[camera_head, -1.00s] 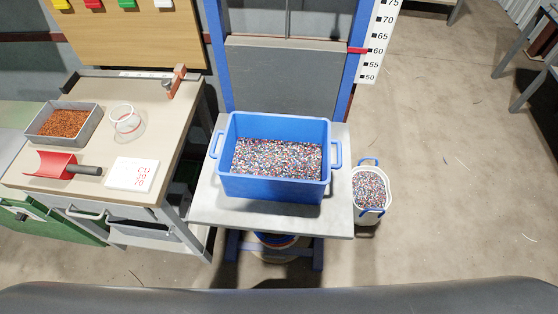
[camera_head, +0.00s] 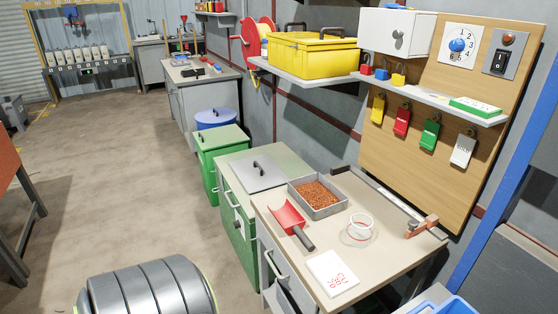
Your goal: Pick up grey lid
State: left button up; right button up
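The grey lid (camera_head: 252,178) is a flat square plate with a dark handle on its top. It lies on the light top of a green cabinet (camera_head: 234,222), left of the workbench's metal tray. Neither of my grippers is in view.
The workbench (camera_head: 385,272) holds a metal tray of copper granules (camera_head: 337,208), a red scoop (camera_head: 288,217), a clear round dish (camera_head: 358,231) and a white card (camera_head: 331,273). Green (camera_head: 219,140) and blue-lidded (camera_head: 216,117) bins stand beyond the cabinet.

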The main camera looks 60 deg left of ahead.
aim_at(259, 173)
jog(key=u, duration=1.95)
jog(key=z, duration=0.25)
jog(key=i+j+z, duration=0.2)
jog(key=z, duration=0.2)
jog(key=i+j+z, duration=0.1)
jog(key=j+z, duration=0.3)
jog(key=i+j+z, duration=0.1)
jog(key=j+z, duration=0.55)
jog(key=z, duration=0.15)
